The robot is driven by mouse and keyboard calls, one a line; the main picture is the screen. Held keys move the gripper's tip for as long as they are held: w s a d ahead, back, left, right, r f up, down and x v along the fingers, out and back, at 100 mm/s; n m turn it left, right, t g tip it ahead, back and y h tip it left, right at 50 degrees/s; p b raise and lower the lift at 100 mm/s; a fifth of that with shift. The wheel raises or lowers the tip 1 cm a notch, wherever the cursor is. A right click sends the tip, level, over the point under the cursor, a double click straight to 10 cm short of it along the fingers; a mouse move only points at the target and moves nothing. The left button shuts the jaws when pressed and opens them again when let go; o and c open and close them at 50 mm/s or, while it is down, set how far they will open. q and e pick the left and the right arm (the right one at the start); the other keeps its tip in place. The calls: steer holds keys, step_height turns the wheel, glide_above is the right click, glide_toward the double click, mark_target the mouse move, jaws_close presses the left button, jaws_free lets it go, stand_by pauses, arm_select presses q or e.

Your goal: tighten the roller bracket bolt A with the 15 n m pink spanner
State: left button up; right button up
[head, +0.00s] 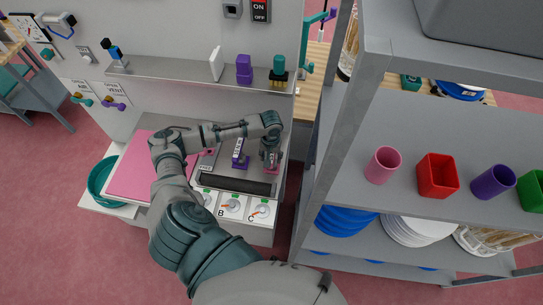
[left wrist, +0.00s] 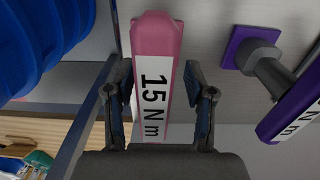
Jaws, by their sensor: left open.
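The pink spanner with the white "15 N m" label (left wrist: 152,35) lies between the two fingers of my left gripper (left wrist: 157,90) in the left wrist view. The fingers are open, with a gap on each side of it. In the head view my left gripper (head: 270,155) hangs over the right end of the grey machine, with a bit of pink (head: 272,171) below it. A purple spanner (left wrist: 292,108) with an "N m" label stands beside it, also in the head view (head: 239,157). I cannot make out bolt A. My right gripper is not in view.
A black roller (head: 235,184) lies along the machine's front, above dials marked B (head: 232,205) and C (head: 261,211). A pink board (head: 135,180) is at left. A grey shelf rack (head: 350,110) with cups and plates stands close on the right.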

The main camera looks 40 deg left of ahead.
arm_select(q)
steer(key=shift+a+f, duration=0.25)
steer(key=shift+f, duration=0.05)
steer(key=shift+d+r, duration=0.1)
steer(key=shift+d, duration=0.05)
steer(key=shift+d+r, duration=0.15)
steer(key=shift+d, duration=0.3)
steer(key=c, duration=0.8)
steer(key=shift+d, duration=0.15)
jaws_close()
steer(key=shift+d+r, duration=0.1)
steer(key=shift+w+a+r, duration=0.1)
steer(key=shift+a, duration=0.2)
step_height(320, 180, up, 9)
steer(key=shift+f+b, duration=0.1)
steer(key=shift+b, duration=0.25)
steer(key=shift+d+r, duration=0.1)
steer(key=shift+r, duration=0.35)
steer(key=shift+c, duration=0.2)
jaws_free()
steer(key=shift+a, duration=0.2)
jaws_close()
steer(key=shift+a+f, duration=0.1)
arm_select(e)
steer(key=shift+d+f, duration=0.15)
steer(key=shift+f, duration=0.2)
